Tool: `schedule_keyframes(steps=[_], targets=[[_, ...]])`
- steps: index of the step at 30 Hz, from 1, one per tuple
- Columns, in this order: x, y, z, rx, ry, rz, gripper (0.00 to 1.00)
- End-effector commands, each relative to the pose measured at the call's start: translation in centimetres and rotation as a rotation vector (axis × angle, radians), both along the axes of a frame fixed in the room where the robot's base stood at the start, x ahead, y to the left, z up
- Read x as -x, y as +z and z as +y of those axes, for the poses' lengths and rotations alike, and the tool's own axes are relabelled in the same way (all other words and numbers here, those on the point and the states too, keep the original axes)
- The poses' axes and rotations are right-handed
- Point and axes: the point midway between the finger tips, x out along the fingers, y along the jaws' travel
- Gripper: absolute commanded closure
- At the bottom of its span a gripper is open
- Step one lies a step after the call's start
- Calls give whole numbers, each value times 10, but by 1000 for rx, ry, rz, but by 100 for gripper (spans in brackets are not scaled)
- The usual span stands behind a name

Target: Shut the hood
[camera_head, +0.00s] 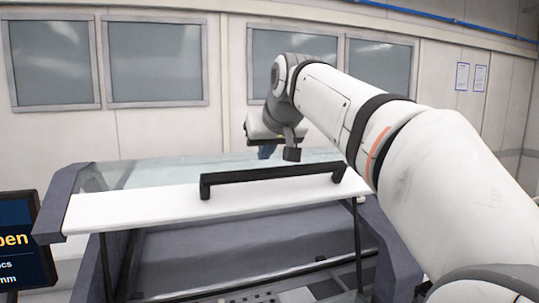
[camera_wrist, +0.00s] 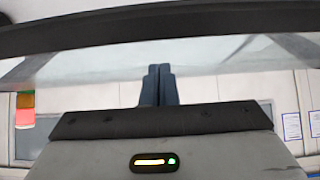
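The hood (camera_head: 130,207) is raised, a white front panel with clear glass behind it. Dark supports show under it, and the space below is open. A black bar handle (camera_head: 270,174) runs along the panel. My gripper (camera_head: 268,152) is above and beyond the handle in the head view, apart from it as far as I can tell. In the wrist view my gripper's two dark fingers (camera_wrist: 159,84) are together with nothing seen between them. The handle (camera_wrist: 160,28) crosses the top of that view, beyond the fingertips.
Grey side frames (camera_head: 388,245) flank the opening. A wall with windows (camera_head: 155,62) stands behind. The wrist view shows a red, orange and green patch (camera_wrist: 25,108) at left.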

Motion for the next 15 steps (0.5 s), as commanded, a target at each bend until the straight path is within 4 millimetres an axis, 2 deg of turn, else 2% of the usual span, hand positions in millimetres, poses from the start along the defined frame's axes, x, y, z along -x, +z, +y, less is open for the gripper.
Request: schedule_keyframes(steps=[1,6,15], targets=[[8,-1,-2,-1,0,-3,100],[20,-8,-6,-1,0,-2,100],[26,-13,-7,-1,1,-2,100]])
